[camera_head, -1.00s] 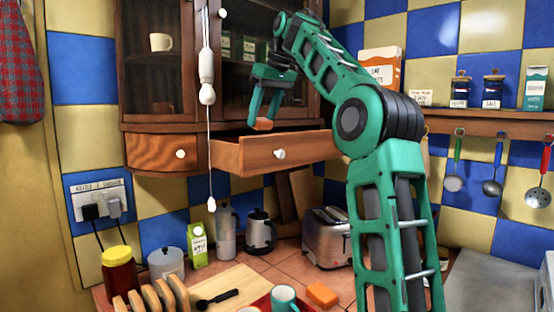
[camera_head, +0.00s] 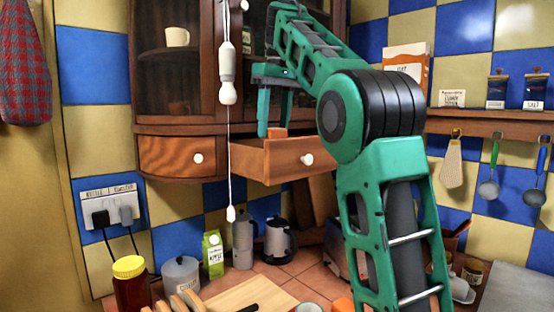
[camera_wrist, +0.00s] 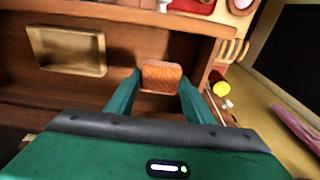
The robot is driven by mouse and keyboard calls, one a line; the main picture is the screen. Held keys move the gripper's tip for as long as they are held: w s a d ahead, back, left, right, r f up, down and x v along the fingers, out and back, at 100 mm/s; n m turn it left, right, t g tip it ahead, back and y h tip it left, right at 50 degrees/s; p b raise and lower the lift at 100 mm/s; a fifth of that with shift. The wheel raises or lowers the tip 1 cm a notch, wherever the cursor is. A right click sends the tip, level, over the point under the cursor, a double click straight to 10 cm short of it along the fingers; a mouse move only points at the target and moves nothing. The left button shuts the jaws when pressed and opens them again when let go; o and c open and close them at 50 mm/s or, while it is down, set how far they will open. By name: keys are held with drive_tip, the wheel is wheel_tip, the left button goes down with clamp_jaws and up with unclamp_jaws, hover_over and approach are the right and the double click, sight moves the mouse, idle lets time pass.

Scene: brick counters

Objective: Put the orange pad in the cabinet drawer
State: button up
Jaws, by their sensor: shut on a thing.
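My gripper (camera_head: 275,128) points down with its fingers shut on an orange pad (camera_head: 277,132). The pad also shows between the fingertips in the wrist view (camera_wrist: 161,77), with a textured top. The cabinet drawer (camera_head: 289,157) is pulled open, with a white knob on its front. The pad is over the drawer opening, about level with the rim. The drawer's rim hides the fingertips' lower surroundings, so I cannot tell whether the pad touches the drawer floor.
A shut drawer (camera_head: 178,156) is to the left. A white pull cord (camera_head: 228,90) hangs in front of the cabinet. Another orange block (camera_head: 342,304) lies on the counter below. A shallow pale-rimmed rectangle (camera_wrist: 68,71) shows in the wrist view; I cannot tell what it is.

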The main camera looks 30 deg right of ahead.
drive_tip(key=shift+f, duration=4.05)
drive_tip(key=o, duration=0.9)
drive_tip(key=shift+r, duration=0.1)
drive_tip(key=shift+s+d+r, duration=0.1)
drive_tip(key=shift+s+r, duration=0.05)
drive_tip(key=shift+r, duration=1.1)
drive_tip(key=shift+s+a+r, duration=0.1)
drive_tip(key=shift+s+r, duration=0.05)
drive_tip(key=shift+r, duration=1.05)
drive_tip(key=shift+s+d+r, duration=0.1)
drive_tip(key=shift+s+r, duration=0.05)
drive_tip(key=shift+r, duration=1.1)
